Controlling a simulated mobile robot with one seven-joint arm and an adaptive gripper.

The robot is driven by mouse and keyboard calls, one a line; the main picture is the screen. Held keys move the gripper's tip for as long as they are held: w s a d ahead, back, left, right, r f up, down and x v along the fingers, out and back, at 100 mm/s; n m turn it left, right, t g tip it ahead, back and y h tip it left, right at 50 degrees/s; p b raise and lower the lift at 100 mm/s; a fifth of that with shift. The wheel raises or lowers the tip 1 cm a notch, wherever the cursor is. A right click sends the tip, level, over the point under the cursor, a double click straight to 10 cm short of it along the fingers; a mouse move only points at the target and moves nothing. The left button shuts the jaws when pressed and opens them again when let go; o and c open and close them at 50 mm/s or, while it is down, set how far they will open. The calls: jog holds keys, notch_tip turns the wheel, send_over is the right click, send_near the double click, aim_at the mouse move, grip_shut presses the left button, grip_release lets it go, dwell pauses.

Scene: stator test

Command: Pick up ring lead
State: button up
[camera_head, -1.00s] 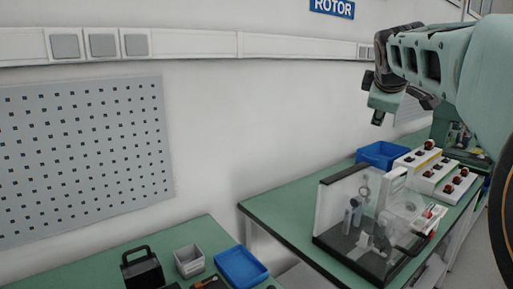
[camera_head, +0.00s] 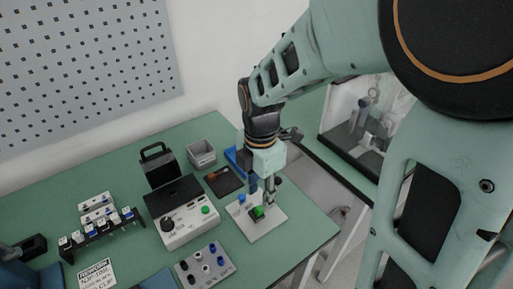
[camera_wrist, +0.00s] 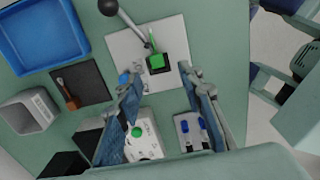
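A white plate (camera_head: 267,229) lies on the green table and also shows in the wrist view (camera_wrist: 118,48). It carries a black block with a green part (camera_wrist: 157,62) on top, a thin green upright piece (camera_wrist: 153,38), a lever with a dark ball and a blue part. I cannot tell for certain which piece is the ring lead. My gripper (camera_head: 263,190) points down above this plate. In the wrist view its blue-padded fingers (camera_wrist: 160,76) are spread apart with nothing between them. The green part lies just past the fingertips, between them in the picture.
A white control box with a green button (camera_head: 190,222) and a grey socket box (camera_head: 205,266) stand nearby. A blue bin (camera_wrist: 42,38), a grey bin (camera_head: 201,153) and a dark mat with a tool (camera_wrist: 80,85) are close. The table edge is at the right.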

aim_at(259, 208)
jog(key=f, duration=0.5)
jog(key=shift+w+f+b, duration=0.2)
jog(key=shift+f+b, duration=0.15)
jog(key=shift+f, duration=0.05)
grip_shut()
